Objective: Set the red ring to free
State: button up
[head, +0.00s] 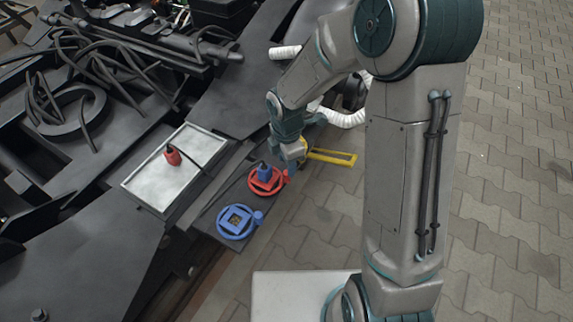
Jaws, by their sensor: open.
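The red ring (254,187) lies around a socket on the dark ledge beside the bogie. A small red knob sticks out at its right side. A blue plug (264,171) with a dark cable stands upright in the middle of the red ring.
A blue ring (222,229) with a blue knob surrounds an empty square socket nearer on the ledge. A red plug (172,155) with a dark cable lies on a pale metal tray (150,192) to the left. Black cables clutter the upper left.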

notch_tip(320, 180, up, 10)
jog(key=p, duration=0.2)
jog(key=shift+f+p, duration=0.2)
jog(key=shift+p, duration=0.1)
jog(key=s+d+r+m+t+p, duration=0.1)
jog(key=s+d+r+m+p, duration=0.3)
jog(key=r+m+p, duration=0.3)
jog(key=s+d+r+m+t+p, duration=0.1)
jog(key=s+d+r+m+p, duration=0.4)
jog(key=r, duration=1)
jog(key=s+d+r+m+p, duration=0.5)
jog(key=r+m+p, duration=0.3)
jog(key=r+m, duration=0.2)
jog(key=shift+s+r+m+t+p, duration=0.35)
jog(key=shift+s+r+m+t, duration=0.05)
jog(key=shift+s, duration=0.4)
